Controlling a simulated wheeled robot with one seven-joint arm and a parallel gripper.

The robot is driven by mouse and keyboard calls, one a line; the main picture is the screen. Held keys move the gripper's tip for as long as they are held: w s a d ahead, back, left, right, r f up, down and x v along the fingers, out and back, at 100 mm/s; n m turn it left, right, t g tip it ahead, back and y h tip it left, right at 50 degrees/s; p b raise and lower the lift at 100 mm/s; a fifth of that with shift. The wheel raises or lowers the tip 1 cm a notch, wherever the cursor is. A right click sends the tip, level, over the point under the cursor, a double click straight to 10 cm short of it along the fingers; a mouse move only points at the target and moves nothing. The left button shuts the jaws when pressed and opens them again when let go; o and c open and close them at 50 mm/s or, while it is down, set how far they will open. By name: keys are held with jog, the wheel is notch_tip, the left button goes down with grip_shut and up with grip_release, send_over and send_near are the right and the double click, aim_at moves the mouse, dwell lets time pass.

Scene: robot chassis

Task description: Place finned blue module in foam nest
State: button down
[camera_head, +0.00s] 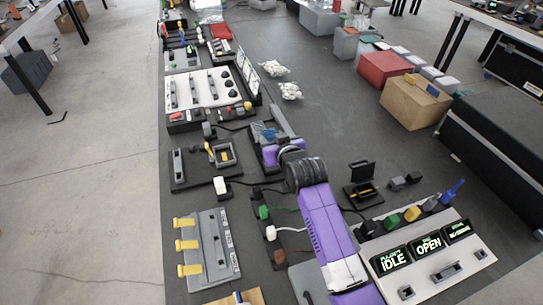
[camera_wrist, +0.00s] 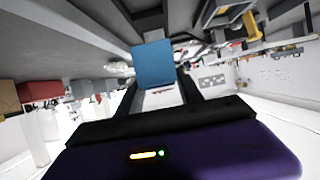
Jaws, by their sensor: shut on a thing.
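The blue module (camera_wrist: 154,65) is a plain-looking blue block between the two dark fingers of my gripper (camera_wrist: 155,48) in the wrist view. My gripper is shut on it; no fins can be made out. In the head view my purple arm reaches up from the bottom, and a small blue patch, likely the module (camera_head: 265,134), shows beyond the dark wrist joint near my gripper (camera_head: 268,138). It is over or close to the dark bench; the height cannot be told. The foam nest cannot be told apart for certain and may be hidden behind my arm.
A black board with grey fixtures and yellow parts (camera_head: 205,157) lies left of my gripper. A white switch panel (camera_head: 208,90) stands beyond it. A grey plate with yellow clips (camera_head: 207,248) and a display panel (camera_head: 428,256) lie nearer. The bench's middle right (camera_head: 330,110) is clear.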

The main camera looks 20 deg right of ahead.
jog(key=shift+f, duration=3.8)
jog(key=shift+f, duration=0.2)
jog(key=c, duration=0.8)
grip_release()
jog(key=shift+o, duration=0.2)
jog(key=shift+r, duration=0.1)
jog(key=shift+r, duration=0.15)
jog(key=v, duration=1.1)
jog(key=shift+s, duration=0.15)
jog(key=shift+s+r, duration=0.1)
jog(key=shift+s, duration=0.25)
